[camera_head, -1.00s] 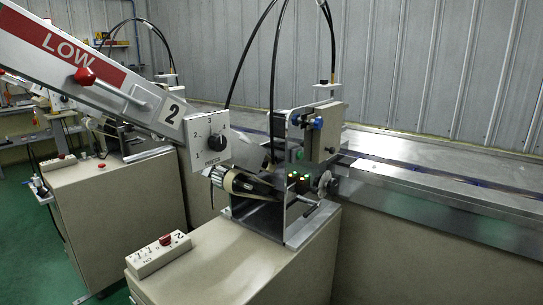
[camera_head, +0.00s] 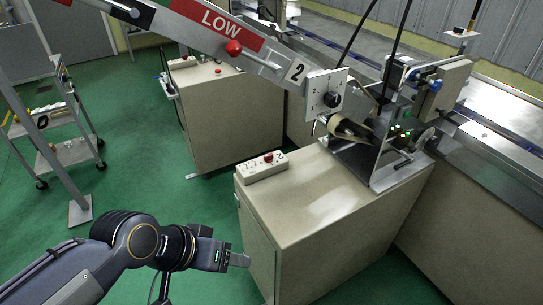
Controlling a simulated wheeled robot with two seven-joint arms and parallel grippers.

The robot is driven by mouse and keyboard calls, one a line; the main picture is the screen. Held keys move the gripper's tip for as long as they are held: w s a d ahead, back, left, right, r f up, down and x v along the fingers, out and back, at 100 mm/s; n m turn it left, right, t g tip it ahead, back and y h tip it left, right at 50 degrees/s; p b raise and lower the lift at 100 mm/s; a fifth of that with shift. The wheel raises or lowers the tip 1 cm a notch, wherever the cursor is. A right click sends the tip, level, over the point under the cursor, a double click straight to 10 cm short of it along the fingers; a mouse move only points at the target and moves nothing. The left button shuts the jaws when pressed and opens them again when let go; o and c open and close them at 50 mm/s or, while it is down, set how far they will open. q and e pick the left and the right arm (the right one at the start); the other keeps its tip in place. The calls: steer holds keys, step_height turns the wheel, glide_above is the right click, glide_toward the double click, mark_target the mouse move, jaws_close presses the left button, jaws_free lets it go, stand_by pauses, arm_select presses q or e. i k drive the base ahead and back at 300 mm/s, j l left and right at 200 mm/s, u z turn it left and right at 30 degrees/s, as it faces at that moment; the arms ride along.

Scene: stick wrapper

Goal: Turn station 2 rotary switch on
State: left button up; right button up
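A white control box (camera_head: 262,168) with a red button (camera_head: 268,157) and small switches lies on the station's beige cabinet (camera_head: 325,195). The switch positions are too small to read. My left gripper (camera_head: 240,261) is in front of the cabinet's left side, below the control box and apart from it. Its fingers are seen side-on, so their opening is unclear. My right gripper is not in view.
The sloping chute with a red LOW label (camera_head: 220,22) and red knob (camera_head: 234,48) crosses above. A metal bracket machine (camera_head: 385,150) stands on the cabinet. Another cabinet (camera_head: 225,115) is behind. A shelf trolley (camera_head: 65,152) stands left. Green floor between is clear.

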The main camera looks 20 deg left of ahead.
mark_target(268, 158)
steer(key=i+j+z, duration=0.2)
steer(key=j, duration=0.4)
steer(key=j+z, duration=0.15)
steer(key=j, duration=0.45)
steer(key=j+z, duration=0.2)
steer(key=j, duration=0.4)
steer(key=k+j+z, duration=0.2)
steer(key=j, duration=0.45)
steer(key=j+z, duration=0.15)
steer(key=j, duration=0.45)
steer(key=k+j+z, duration=0.2)
steer(key=j, duration=0.45)
steer(key=i+j+z, duration=0.1)
steer(key=i+j, duration=0.15)
steer(key=i+j+z, duration=0.15)
steer(key=j, duration=0.25)
steer(key=i, duration=0.1)
